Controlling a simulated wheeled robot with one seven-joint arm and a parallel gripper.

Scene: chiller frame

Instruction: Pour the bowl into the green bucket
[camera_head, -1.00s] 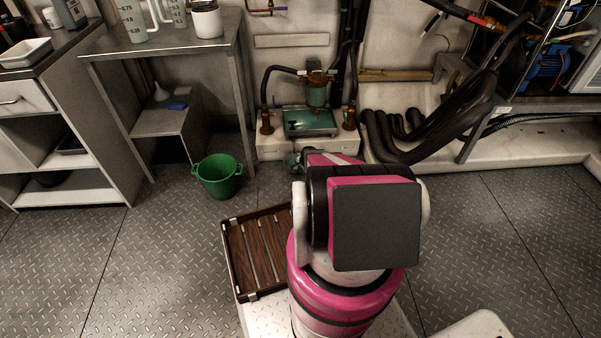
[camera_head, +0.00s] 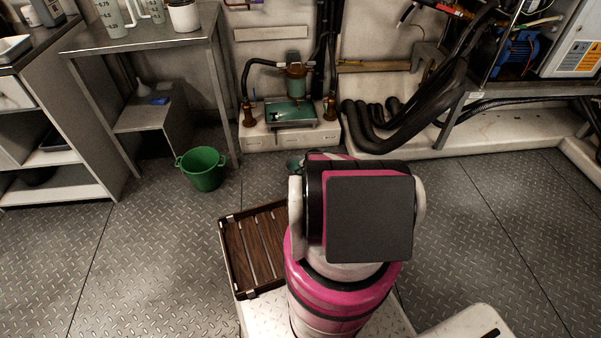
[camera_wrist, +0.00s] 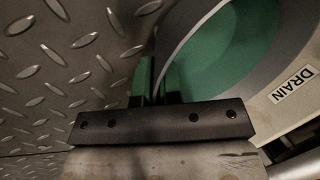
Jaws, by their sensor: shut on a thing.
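The green bucket (camera_head: 203,170) stands upright on the floor, left of my arm in the head view, near the metal table's leg. Its inside looks empty. My gripper (camera_wrist: 158,78) is shut on the rim of the bowl (camera_wrist: 225,50) in the wrist view. The bowl has a grey rim and a green inside. I cannot tell whether the green is liquid. A small green part of the bowl (camera_head: 294,167) shows past my arm in the head view, to the right of the bucket and apart from it. My arm hides the gripper there.
A metal table (camera_head: 140,40) and shelving stand behind and left of the bucket. A pump with a green-filled tray (camera_head: 290,112) sits on a white ledge behind, with black hoses (camera_head: 415,125) to the right. A wooden slatted tray (camera_head: 255,245) sits beside my arm. The floor is clear around the bucket.

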